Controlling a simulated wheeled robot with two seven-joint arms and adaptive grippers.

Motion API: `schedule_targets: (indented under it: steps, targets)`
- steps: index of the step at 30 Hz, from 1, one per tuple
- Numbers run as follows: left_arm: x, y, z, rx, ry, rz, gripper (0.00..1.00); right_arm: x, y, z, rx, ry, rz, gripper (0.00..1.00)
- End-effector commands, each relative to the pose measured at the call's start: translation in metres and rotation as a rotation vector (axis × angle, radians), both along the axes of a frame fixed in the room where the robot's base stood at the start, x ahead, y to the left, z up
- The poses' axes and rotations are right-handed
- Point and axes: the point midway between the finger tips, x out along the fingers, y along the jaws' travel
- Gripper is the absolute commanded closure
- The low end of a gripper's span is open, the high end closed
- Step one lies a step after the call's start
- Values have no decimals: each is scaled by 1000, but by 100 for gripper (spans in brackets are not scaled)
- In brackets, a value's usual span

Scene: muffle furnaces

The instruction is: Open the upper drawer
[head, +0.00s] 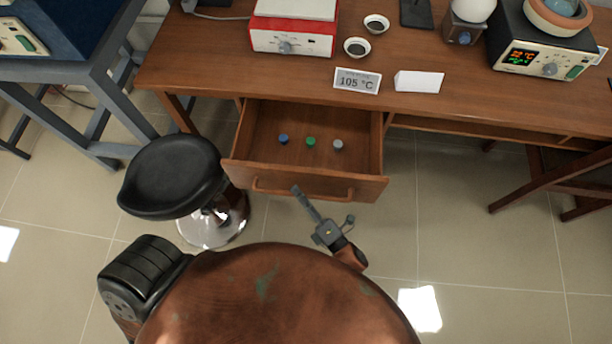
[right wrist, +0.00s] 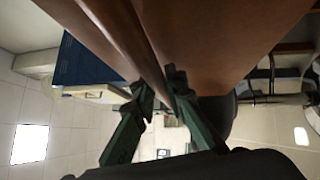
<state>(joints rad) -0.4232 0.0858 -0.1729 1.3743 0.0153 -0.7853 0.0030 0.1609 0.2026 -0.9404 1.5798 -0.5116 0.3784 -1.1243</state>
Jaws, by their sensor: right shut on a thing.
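The upper drawer (head: 258,129) is pulled out from under the wooden desk, its inside open to view. Its front panel (head: 360,189) faces me and carries a wooden bar handle (head: 270,190). My right gripper (head: 299,191) reaches up to the middle of this handle. In the right wrist view the handle (right wrist: 130,35) runs down between the two fingers of the gripper (right wrist: 160,97), which is shut on it. The drawer front (right wrist: 215,45) fills the upper part of that view. My left gripper is not in view.
Blue, green and grey small round items (head: 311,142) lie in the drawer. A black stool (head: 172,176) stands close to the drawer's left side. The desk top (head: 215,65) holds a red-and-white device (head: 292,38), small dishes and a 105 °C sign (head: 357,81).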

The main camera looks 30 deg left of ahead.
Motion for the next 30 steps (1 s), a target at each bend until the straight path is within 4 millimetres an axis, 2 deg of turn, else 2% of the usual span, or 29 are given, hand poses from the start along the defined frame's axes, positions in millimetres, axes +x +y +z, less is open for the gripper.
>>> schedule_targets:
  steps: [10, 11, 19, 26, 30]
  targets:
    - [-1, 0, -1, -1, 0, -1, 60, -2, 0, -1, -2, 1, 2, 100]
    - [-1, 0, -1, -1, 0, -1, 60, -2, 0, -2, -2, 1, 2, 88]
    - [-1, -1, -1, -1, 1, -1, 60, -1, -1, -1, -1, 0, 1, 70]
    - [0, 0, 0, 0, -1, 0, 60, -1, -1, 0, 0, 0, 0, 70]
    - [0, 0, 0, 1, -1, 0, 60, -4, -8, -2, -2, 1, 0, 70]
